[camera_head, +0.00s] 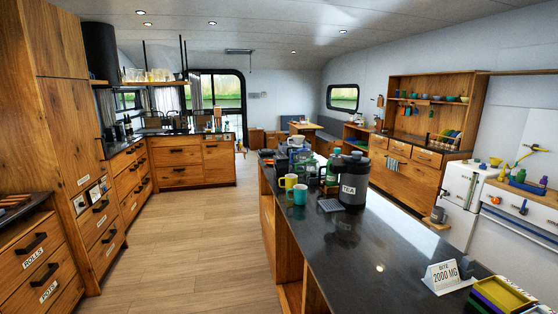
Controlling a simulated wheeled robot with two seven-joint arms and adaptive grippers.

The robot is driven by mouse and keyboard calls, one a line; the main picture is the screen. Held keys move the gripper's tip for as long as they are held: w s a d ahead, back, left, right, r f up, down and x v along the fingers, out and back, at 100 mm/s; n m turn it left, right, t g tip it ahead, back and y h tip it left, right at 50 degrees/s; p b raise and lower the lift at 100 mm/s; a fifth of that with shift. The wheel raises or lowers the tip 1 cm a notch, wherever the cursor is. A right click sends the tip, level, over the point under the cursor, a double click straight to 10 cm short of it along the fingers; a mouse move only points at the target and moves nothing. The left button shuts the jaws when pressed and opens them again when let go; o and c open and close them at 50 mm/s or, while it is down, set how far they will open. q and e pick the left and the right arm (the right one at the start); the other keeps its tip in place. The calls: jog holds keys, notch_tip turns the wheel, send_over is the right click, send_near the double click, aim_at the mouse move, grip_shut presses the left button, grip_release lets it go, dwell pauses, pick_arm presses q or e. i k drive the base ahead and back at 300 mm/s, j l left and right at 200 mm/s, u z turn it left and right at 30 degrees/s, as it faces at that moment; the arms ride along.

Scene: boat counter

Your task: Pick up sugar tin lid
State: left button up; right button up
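I cannot make out a sugar tin or its lid by label. A dark canister marked TEA (350,190) stands upright on the dark island counter (385,250), closed by a dark lid on top. Several mixed items crowd the counter behind and to its left, and they partly hide one another, so a sugar tin there cannot be told apart. Neither of my grippers is in view.
A yellow mug (289,182) and a teal mug (300,195) stand left of the canister. A white sign (444,275) and colored trays (500,295) sit at the near right. The counter's middle front is clear. Open wooden floor (190,250) lies left of the island.

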aim_at(282, 157)
jog(key=i+j, duration=0.15)
jog(key=j, duration=0.2)
jog(key=i+j+z, duration=0.1)
jog(key=j, duration=0.3)
jog(key=i+j, duration=0.15)
jog(key=j, duration=0.2)
jog(key=i+j+z, duration=0.2)
jog(key=i+j, duration=0.45)
jog(key=i+j+z, duration=0.25)
jog(key=i+j, duration=0.85)
jog(key=i, duration=0.15)
